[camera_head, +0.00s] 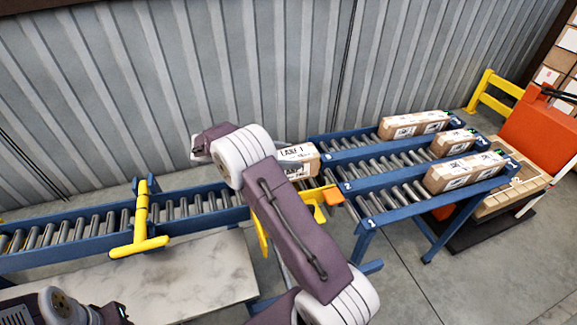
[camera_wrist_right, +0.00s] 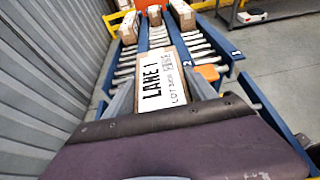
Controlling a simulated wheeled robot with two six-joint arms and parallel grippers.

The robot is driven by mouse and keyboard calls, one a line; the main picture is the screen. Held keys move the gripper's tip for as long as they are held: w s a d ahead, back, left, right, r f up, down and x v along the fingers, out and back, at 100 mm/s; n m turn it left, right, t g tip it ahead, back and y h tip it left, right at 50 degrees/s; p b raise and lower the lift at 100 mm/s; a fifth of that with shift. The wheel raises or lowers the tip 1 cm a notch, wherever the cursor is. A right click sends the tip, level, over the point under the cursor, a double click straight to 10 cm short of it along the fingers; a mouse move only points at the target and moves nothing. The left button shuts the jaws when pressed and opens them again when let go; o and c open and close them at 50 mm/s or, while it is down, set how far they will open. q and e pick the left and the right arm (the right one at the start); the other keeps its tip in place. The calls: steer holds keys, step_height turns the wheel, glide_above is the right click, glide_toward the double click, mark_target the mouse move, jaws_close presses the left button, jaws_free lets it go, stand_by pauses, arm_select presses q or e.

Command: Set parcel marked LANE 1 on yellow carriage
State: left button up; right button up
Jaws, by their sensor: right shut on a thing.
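The parcel marked LANE 1 (camera_head: 297,159) is a brown carton with a white label, partly hidden by my right arm in the head view. In the right wrist view the parcel (camera_wrist_right: 162,85) lies label up between the two grey fingers of my right gripper (camera_wrist_right: 160,98), which is shut on it. The yellow carriage (camera_head: 316,195) shows as a yellow edge beside an orange block, below the parcel in the head view; my arm hides most of it. I cannot tell whether the parcel touches it. My left gripper is out of view.
Three numbered blue roller lanes (camera_head: 386,167) slope away to the right, each with a carton at its far end. A blue roller conveyor (camera_head: 75,236) with a yellow T-shaped bar (camera_head: 141,222) runs at left. A pale slab (camera_head: 190,270) lies in front; a corrugated wall stands behind.

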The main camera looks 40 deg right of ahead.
step_height(320, 180, down, 4)
steer(key=shift+b, duration=0.45)
steer(key=shift+f, duration=0.2)
steer(key=shift+f, duration=0.4)
steer(key=o, duration=1.8)
steer(key=shift+r, duration=0.25)
steer(key=p+v, duration=0.1)
steer(key=v, duration=1.1)
steer(key=shift+r+p, duration=0.4)
